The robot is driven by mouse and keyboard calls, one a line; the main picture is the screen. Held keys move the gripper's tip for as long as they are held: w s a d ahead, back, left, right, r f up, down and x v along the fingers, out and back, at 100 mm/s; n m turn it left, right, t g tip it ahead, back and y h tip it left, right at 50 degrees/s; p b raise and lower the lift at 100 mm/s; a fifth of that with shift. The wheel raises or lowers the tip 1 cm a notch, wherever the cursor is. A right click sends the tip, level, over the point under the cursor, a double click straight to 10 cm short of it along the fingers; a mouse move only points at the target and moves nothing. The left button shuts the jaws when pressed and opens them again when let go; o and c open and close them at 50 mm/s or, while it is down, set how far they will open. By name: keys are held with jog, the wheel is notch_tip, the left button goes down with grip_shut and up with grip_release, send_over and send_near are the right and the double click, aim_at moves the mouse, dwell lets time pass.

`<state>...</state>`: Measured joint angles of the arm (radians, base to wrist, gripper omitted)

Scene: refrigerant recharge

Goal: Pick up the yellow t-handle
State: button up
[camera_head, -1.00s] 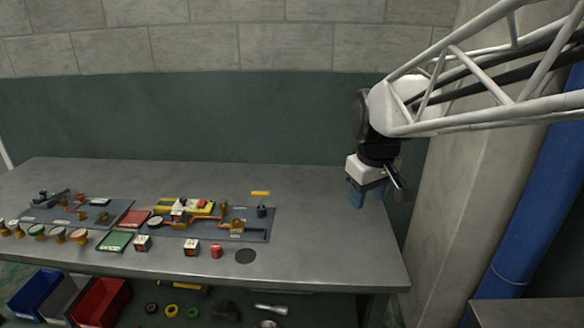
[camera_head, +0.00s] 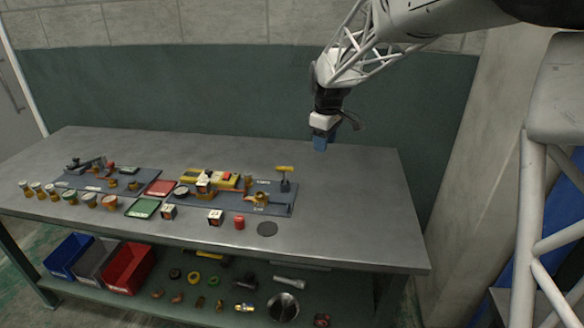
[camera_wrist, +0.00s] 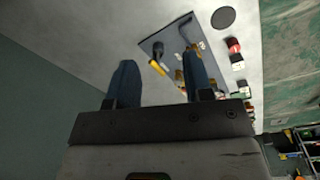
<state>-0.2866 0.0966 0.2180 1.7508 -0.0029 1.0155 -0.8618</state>
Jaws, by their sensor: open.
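The yellow t-handle (camera_head: 284,168) stands upright at the right end of the dark mat (camera_head: 292,205) on the table, its yellow crossbar on top of a dark stem. In the wrist view the yellow t-handle (camera_wrist: 158,67) shows between my two blue fingers, further off. My gripper (camera_head: 320,146) is open and empty, above the table's back edge, to the right of the t-handle and higher than it. In the wrist view my gripper's fingers (camera_wrist: 160,85) are spread apart and touch nothing.
The mat also carries brass fittings (camera_head: 260,200) and a yellow gauge set (camera_head: 215,178). A red can (camera_head: 239,222) and a black disc (camera_head: 267,229) lie in front. The table's right part (camera_head: 370,200) is clear. Bins (camera_head: 128,268) stand on the lower shelf.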

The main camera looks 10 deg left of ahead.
aim_at(285, 167)
jog(key=w+a+f+n, duration=0.1)
jog(key=w+a+f, duration=0.2)
jog(key=a, duration=0.1)
jog(key=w+a+f+n, duration=0.2)
jog(key=w+a+f, duration=0.1)
jog(key=w+a, duration=0.1)
jog(key=w+a+f+n, duration=0.1)
jog(key=w+a+f, duration=0.3)
jog(key=a, duration=0.1)
jog(key=shift+w+a+f+n+g, duration=0.1)
jog(key=shift+w+a+n+g, duration=0.15)
jog(key=shift+a+n+g, duration=0.15)
jog(key=shift+f, duration=0.1)
jog(key=shift+f, duration=1.2)
jog(key=shift+f, duration=0.1)
jog(key=shift+f, duration=2.5)
jog(key=shift+c, duration=0.2)
grip_shut()
